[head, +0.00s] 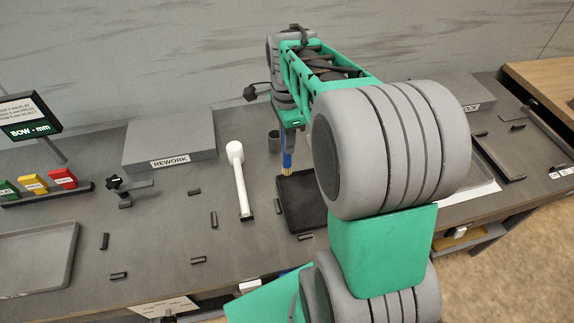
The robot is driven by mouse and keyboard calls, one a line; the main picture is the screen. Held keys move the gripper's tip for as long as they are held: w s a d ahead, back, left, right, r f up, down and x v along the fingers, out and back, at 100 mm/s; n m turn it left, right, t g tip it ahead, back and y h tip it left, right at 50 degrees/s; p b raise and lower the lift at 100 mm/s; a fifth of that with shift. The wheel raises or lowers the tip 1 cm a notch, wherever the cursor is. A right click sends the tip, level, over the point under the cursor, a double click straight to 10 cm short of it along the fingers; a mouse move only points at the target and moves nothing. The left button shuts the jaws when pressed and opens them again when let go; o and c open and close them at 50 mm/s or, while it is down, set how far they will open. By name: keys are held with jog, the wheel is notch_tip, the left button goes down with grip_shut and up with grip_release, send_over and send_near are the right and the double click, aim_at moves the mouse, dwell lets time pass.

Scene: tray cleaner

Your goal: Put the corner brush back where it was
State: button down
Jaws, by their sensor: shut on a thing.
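The corner brush (287,158) has a blue handle and pale yellowish bristles at its lower end. It hangs roughly upright below my gripper (288,135), which is shut on its upper part. The bristles are just above or at the far left edge of a black tray (287,205); I cannot tell whether they touch it. A small dark grey cup (274,142) stands close to the left of the brush. My arm hides the right part of the tray and much of the bench behind it. The fingertips are small and hard to make out.
A white mallet-like tool (240,182) lies left of the tray. Another dark tray (490,155) is at right.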

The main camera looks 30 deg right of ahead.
jog(key=w+d+n+b, duration=0.4)
jog(key=w+n+b, duration=0.3)
jog(key=w, duration=1)
notch_tip(320, 180, down, 9)
jog(key=n+p, duration=0.1)
jog(key=p, duration=0.1)
jog(key=c, duration=1.3)
grip_release()
jog(key=shift+w, duration=0.15)
jog(key=shift+d, duration=0.1)
